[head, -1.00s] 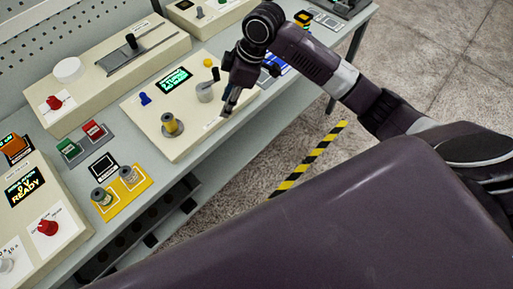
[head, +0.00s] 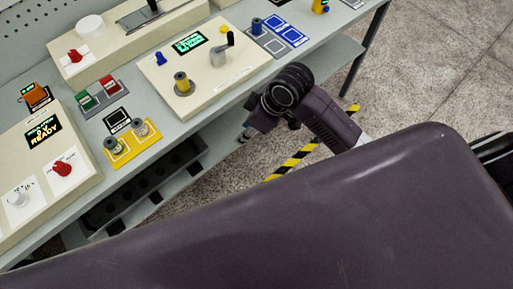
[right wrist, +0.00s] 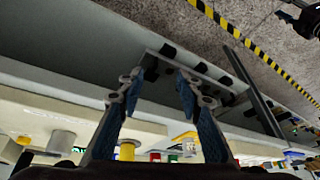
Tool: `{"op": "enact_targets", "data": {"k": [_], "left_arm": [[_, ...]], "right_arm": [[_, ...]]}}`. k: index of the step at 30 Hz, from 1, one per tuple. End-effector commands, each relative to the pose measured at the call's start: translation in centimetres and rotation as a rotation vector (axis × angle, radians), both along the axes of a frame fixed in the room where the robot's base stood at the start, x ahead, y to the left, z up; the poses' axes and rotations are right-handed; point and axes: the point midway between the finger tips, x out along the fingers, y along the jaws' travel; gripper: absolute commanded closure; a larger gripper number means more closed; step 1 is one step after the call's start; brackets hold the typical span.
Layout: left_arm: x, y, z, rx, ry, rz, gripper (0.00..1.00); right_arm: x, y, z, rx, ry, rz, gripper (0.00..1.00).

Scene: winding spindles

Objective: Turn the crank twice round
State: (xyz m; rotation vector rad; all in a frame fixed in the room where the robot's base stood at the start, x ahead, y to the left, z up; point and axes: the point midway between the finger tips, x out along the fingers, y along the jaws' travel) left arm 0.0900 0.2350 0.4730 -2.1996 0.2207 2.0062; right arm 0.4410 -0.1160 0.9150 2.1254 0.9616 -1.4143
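The crank (head: 219,56) is a grey hub with a dark upright handle (head: 231,39) on a cream winding box (head: 205,92). Its handle is at the hub's upper right in the head view. My right gripper (head: 244,136) is apart from the crank, lower, in front of the bench edge. In the right wrist view its fingers (right wrist: 160,80) are spread with nothing between them. My left gripper is not in view.
A yellow tray (head: 122,157) with two spools lies at the left front. A blue-marked mat (head: 291,32) lies right of the box. A shelf (head: 150,187) runs below the bench. Striped tape (head: 288,167) marks the floor.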

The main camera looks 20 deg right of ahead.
Motion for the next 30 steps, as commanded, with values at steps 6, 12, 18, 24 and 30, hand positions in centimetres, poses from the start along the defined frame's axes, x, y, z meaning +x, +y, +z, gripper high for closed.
{"op": "enact_targets", "data": {"k": [6, 12, 18, 24, 30], "left_arm": [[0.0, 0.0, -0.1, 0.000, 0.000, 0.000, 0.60], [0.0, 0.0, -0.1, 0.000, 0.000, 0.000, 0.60], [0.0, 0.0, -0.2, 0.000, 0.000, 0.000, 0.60], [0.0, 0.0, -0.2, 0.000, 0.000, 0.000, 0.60], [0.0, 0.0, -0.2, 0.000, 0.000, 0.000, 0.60]], "right_arm": [[-2.4, -0.3, -1.8, 0.008, 0.011, -0.106, 0.67], [-3.7, -0.9, -2.9, 0.005, 0.020, -0.182, 0.67], [-4.0, -1.2, -3.3, 0.004, 0.020, -0.211, 0.67], [-4.0, -1.3, -3.3, 0.002, 0.020, -0.211, 0.67], [-4.1, -1.2, -3.3, 0.003, 0.020, -0.210, 0.67]]}}
